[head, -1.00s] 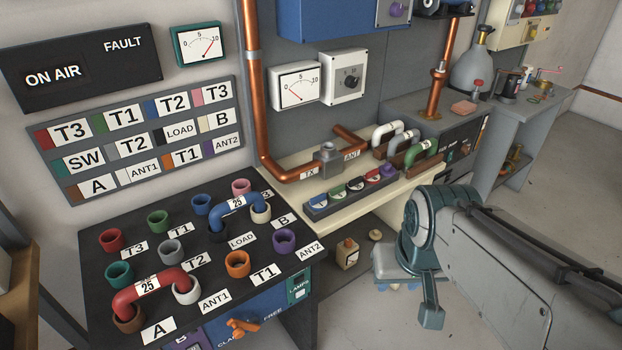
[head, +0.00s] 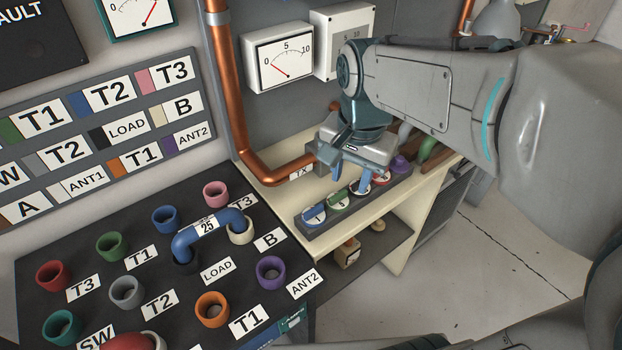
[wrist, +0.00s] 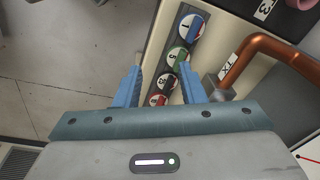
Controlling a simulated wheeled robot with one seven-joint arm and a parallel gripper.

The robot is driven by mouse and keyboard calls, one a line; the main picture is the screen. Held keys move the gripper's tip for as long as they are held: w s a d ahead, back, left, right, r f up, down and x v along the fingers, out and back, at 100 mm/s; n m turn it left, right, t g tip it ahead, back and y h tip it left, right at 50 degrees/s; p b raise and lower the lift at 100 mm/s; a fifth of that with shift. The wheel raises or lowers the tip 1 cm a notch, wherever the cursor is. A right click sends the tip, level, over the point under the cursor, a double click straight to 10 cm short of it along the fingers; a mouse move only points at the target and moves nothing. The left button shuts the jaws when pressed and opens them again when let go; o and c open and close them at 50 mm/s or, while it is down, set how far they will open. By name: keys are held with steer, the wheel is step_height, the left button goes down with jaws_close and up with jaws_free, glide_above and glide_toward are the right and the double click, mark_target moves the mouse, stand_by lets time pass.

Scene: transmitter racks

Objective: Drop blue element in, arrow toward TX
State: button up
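The blue element (head: 314,215) is a round plug with a white face, at the near end of a dark holder (head: 312,236) on the cream bench. In the wrist view the blue element (wrist: 192,26) shows a "1" and sits at the far end. Any arrow is too small to read. My gripper (head: 350,172) is open and empty above the holder, farther back than the blue element. In the wrist view my gripper (wrist: 160,88) has its fingers apart over the black and red elements. The TX label (head: 300,172) lies beside the copper pipe. My gripper mostly hides the grey line block.
Green (head: 338,200), red (head: 381,178) and purple (head: 400,163) elements share the holder with a black one. The copper pipe (head: 240,120) runs down to the bench. A patch panel (head: 100,250) with coloured sockets and a blue U-link (head: 205,228) stands at left.

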steer(key=w+a+m+g+b, duration=0.1)
steer(key=w+a+m, duration=0.3)
steer(key=a, duration=0.2)
steer(key=b, duration=0.1)
glide_above(314, 209)
steer(key=shift+m, duration=0.4)
step_height(314, 209, down, 9)
steer(key=shift+s+r, duration=0.15)
steer(key=shift+r, duration=0.05)
steer(key=shift+f, duration=2.8)
steer(key=shift+w, duration=0.2)
jaws_close()
